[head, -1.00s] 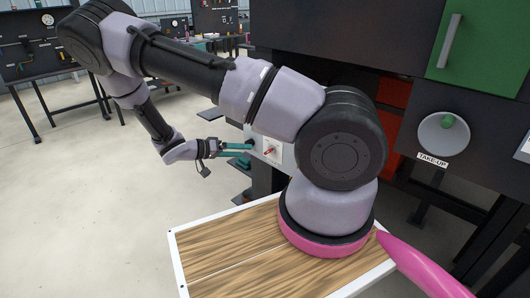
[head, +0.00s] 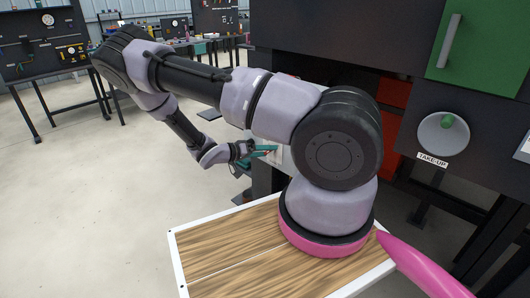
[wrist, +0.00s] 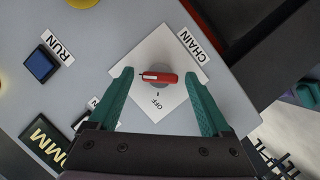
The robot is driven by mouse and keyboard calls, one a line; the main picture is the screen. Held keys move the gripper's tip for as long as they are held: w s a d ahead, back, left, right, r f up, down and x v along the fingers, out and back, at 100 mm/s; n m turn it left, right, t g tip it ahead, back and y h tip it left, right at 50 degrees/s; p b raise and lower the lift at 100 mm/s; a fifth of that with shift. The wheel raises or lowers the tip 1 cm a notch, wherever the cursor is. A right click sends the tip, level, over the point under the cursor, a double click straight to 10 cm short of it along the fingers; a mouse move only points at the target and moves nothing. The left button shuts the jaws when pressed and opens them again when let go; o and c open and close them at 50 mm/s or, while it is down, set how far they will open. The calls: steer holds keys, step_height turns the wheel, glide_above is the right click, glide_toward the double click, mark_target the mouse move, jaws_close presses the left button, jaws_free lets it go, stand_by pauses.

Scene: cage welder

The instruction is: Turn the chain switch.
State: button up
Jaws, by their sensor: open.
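The chain switch (wrist: 160,77) has a red handle on a round grey base. It sits on a white square plate (wrist: 150,49) marked OFF, beside a CHAIN label (wrist: 198,46). In the wrist view the handle lies across the picture. My gripper (wrist: 158,75) is open, with one teal finger on each side of the handle and a gap at both its ends. In the head view my gripper (head: 266,151) is at the light panel on the machine's side, and the switch is mostly hidden there.
A blue button (wrist: 40,65) with a RUN label (wrist: 60,49) is on the same panel. A take-up knob (head: 447,121) and a green door (head: 485,45) are on the machine front. The floor at left is clear.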

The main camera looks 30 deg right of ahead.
jaws_close()
stand_by(0.3)
steer(key=n+h, duration=0.1)
steer(key=n, duration=0.1)
steer(key=n+g+h, duration=0.1)
steer(key=n, duration=0.2)
steer(key=n+h, duration=0.1)
steer(key=n, duration=0.1)
steer(key=shift+w+f+n+g, duration=0.1)
steer(key=shift+f+n+g, duration=0.2)
steer(key=shift+f, duration=0.05)
steer(key=n+h, duration=0.2)
steer(key=n, duration=0.2)
steer(key=shift+f+n, duration=0.15)
steer(key=shift+n, duration=0.25)
steer(key=shift+n+t+h, duration=0.6)
steer(key=shift+n+t, duration=0.4)
steer(key=shift+n, duration=1.2)
steer(key=shift+f+n, duration=0.1)
steer(key=shift+n, duration=0.2)
